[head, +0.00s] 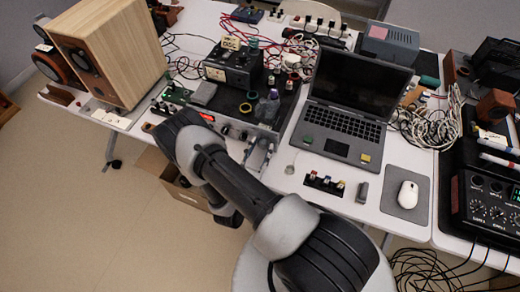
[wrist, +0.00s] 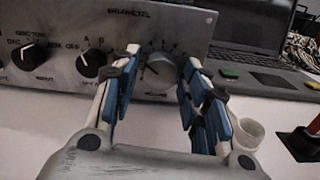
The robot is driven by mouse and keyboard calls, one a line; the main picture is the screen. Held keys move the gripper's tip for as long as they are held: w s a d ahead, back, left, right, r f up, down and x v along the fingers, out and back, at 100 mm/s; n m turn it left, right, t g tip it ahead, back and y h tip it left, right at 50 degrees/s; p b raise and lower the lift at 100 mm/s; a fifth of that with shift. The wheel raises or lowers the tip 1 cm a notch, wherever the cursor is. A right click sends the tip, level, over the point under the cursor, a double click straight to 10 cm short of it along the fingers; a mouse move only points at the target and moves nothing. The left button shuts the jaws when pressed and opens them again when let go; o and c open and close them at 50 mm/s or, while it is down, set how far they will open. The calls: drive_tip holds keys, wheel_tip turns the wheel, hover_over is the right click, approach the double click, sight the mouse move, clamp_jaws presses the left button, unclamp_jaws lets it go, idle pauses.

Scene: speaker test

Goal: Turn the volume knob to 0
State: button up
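In the wrist view, a round silver knob (wrist: 158,70) with a ring of marks sits near the right end of a grey front panel (wrist: 60,20). I take it as the volume knob; its lettering and setting are too blurred to read. My gripper (wrist: 161,76) is open, its blue-padded fingers on either side of this knob. Small gaps seem to show beside the knob; contact is not clear. In the head view, my gripper (head: 258,157) is at the front right of the grey device, and the knob cannot be made out.
Two black knobs, one (wrist: 92,64) and another (wrist: 30,56), sit left on the panel. A small white cup (wrist: 247,133) stands close to the right finger. The laptop (head: 345,110) is right of the device. A wooden speaker (head: 112,50) stands at left.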

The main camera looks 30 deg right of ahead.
drive_tip(key=c, duration=0.7)
drive_tip(key=shift+c, duration=0.2)
drive_tip(key=shift+n, duration=0.3)
drive_tip(key=n, duration=0.3)
drive_tip(key=shift+n+b, duration=0.3)
drive_tip(key=shift+n, duration=0.1)
drive_tip(key=n, duration=0.3)
drive_tip(key=shift+n, duration=0.3)
drive_tip(key=n, duration=0.4)
drive_tip(key=shift+n+b, duration=0.3)
drive_tip(key=shift+b, duration=0.05)
drive_tip(key=shift+s+n, duration=0.1)
drive_tip(key=shift+n, duration=1.8)
